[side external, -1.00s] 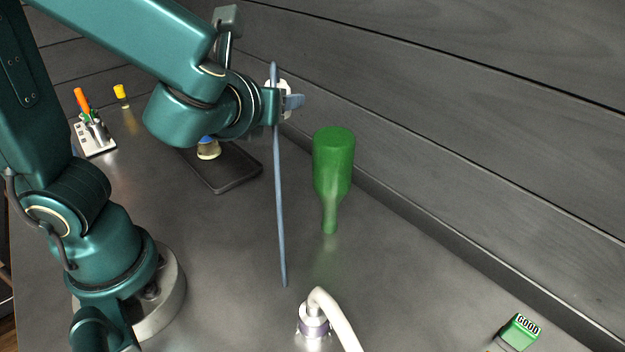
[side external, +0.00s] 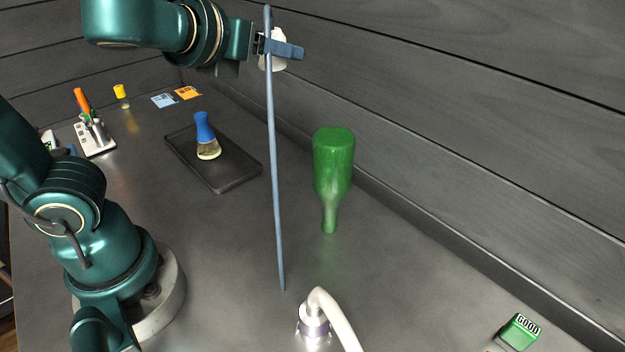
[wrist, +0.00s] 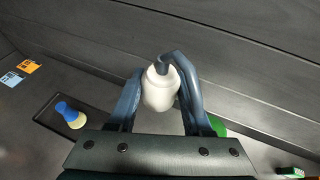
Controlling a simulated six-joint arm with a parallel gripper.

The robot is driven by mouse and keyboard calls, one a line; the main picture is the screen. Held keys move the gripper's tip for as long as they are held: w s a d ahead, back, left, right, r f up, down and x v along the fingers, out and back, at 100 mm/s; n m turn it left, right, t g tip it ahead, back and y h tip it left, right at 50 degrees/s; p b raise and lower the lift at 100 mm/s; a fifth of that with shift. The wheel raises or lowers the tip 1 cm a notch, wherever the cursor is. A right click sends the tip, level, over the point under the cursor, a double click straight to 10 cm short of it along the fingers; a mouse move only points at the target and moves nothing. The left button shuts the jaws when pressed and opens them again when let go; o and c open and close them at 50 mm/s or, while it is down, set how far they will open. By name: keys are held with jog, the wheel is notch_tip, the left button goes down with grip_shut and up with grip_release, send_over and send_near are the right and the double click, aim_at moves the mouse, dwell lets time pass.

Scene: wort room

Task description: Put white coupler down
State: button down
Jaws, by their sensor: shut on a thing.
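The white coupler (side external: 276,58) is held high above the table in my gripper (side external: 284,49). In the wrist view my gripper (wrist: 160,98) has its fingers on either side of the rounded white coupler (wrist: 160,88). A blue-grey hose-like line (side external: 275,180) hangs almost straight down beside it in the side view. In the wrist view this line (wrist: 181,62) bends over at the coupler's narrow top. I cannot tell whether its lower end touches the table.
A green upside-down bottle (side external: 333,165) stands right of the line. A dark tray (side external: 235,181) holds a blue-topped flask (side external: 204,130). A pale curved spout (side external: 338,315) is in front. A green GOOD block (side external: 520,331) is at front right. A wall (side external: 480,110) runs behind.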

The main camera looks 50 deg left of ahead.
jog(key=s+a+f, duration=0.1)
jog(key=a+f, duration=0.3)
jog(key=d+f+m+h, duration=0.2)
jog(key=d+m+h, duration=0.2)
jog(key=d, duration=0.1)
jog(key=w+r+n+g+y, duration=0.1)
jog(key=w+r+n+y, duration=0.3)
jog(key=r+n+y, duration=0.3)
jog(key=n+g+y, duration=0.2)
send_over(392, 279)
notch_tip(392, 279, down, 19)
jog(key=shift+f, duration=3.65)
